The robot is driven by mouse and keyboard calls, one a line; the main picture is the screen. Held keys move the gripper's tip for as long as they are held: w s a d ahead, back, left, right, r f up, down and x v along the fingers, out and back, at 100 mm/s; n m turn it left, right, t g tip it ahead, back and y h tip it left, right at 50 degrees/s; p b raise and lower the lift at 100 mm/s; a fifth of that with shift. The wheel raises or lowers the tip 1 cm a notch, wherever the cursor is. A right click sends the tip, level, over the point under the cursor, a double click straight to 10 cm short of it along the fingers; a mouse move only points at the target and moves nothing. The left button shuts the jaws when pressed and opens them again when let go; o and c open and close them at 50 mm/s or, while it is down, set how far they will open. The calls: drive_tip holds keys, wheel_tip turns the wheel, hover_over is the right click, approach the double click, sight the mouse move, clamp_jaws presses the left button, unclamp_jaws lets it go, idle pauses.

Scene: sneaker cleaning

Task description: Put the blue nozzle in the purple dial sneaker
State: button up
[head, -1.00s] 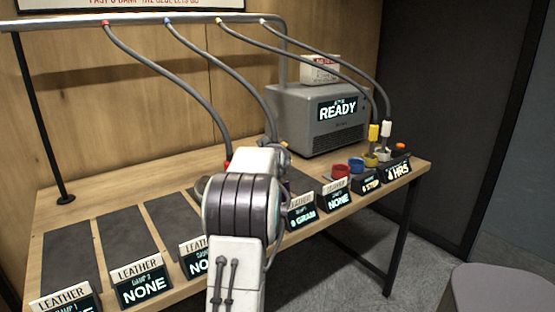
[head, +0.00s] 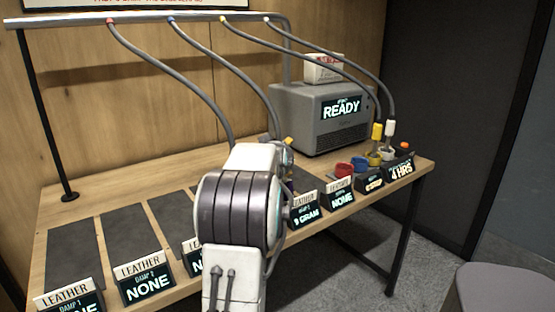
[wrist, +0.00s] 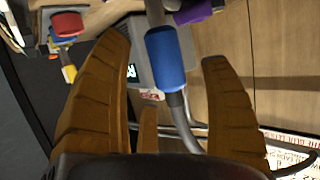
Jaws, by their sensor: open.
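The blue nozzle (wrist: 165,57) hangs on its grey hose in the wrist view, between the spread orange-brown fingers of my gripper (wrist: 160,48). The gripper is open, with space visible on both sides of the nozzle. A purple part (wrist: 194,11) shows at the top edge of the wrist view, just right of the nozzle's end and partly cut off; I cannot tell whether it is the sneaker's dial. In the head view my arm hides the nozzle and most of the gripper. The sneaker's body cannot be made out.
Yellow (head: 377,131) and white (head: 389,128) nozzles stand at the right end of the table (head: 120,183). A grey READY machine (head: 295,120) stands behind. Dark mats and labelled signs line the front.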

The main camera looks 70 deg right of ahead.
drive_tip(key=v, duration=0.8)
drive_tip(key=shift+a, duration=0.3)
drive_tip(key=shift+s+r, duration=0.1)
